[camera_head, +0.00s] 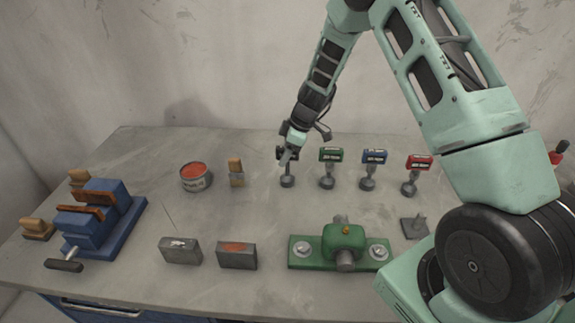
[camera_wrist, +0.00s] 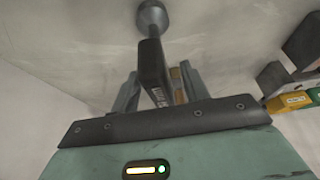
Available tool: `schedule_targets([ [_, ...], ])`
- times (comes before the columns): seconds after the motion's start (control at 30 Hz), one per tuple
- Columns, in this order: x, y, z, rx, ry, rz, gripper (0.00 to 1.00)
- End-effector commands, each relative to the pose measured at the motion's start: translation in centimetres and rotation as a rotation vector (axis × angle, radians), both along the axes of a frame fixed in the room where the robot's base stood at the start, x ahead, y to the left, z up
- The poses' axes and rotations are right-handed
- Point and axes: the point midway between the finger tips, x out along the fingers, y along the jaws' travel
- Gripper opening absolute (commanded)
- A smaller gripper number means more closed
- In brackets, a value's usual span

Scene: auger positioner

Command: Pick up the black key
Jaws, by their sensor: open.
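The black key (camera_wrist: 152,70) stands upright on the table, with a round grey end (camera_wrist: 152,18) at its foot in the wrist view. In the head view its round foot (camera_head: 287,182) shows below my gripper (camera_head: 289,157), which hides most of its top. My gripper (camera_wrist: 158,85) is open in the wrist view. The black key's flat head lies between its two fingers, and a gap shows on at least one side. I cannot tell whether either finger touches it.
A green key (camera_head: 330,156), a blue key (camera_head: 373,158) and a red key (camera_head: 418,163) stand in a row to the right. A brush-like wooden block (camera_head: 236,170) and a can (camera_head: 195,177) stand left. A green fixture (camera_head: 343,240) and two grey blocks lie in front.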

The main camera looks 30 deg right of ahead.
Motion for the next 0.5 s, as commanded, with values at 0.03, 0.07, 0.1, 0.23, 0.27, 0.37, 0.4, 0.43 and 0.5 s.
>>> schedule_targets([
  [0.03, 0.04, 0.03, -0.06, -0.001, -0.001, 0.0, 0.45],
  [0.07, 0.05, 0.03, -0.08, -0.001, -0.001, 0.0, 0.45],
  [0.1, 0.05, 0.02, -0.08, -0.001, -0.001, 0.0, 0.45],
  [0.23, 0.04, 0.02, -0.07, -0.001, -0.001, 0.0, 0.37],
  [0.27, 0.03, 0.01, -0.06, -0.001, -0.001, 0.0, 0.29],
  [0.37, 0.03, 0.01, -0.06, -0.001, -0.001, 0.0, 0.01],
  [0.4, 0.03, 0.0, -0.05, -0.001, -0.001, 0.0, 0.0],
  [0.43, 0.03, 0.0, -0.05, -0.001, -0.001, 0.0, 0.0],
  [0.5, 0.08, 0.01, 0.04, 0.0, -0.002, -0.001, 0.0],
])
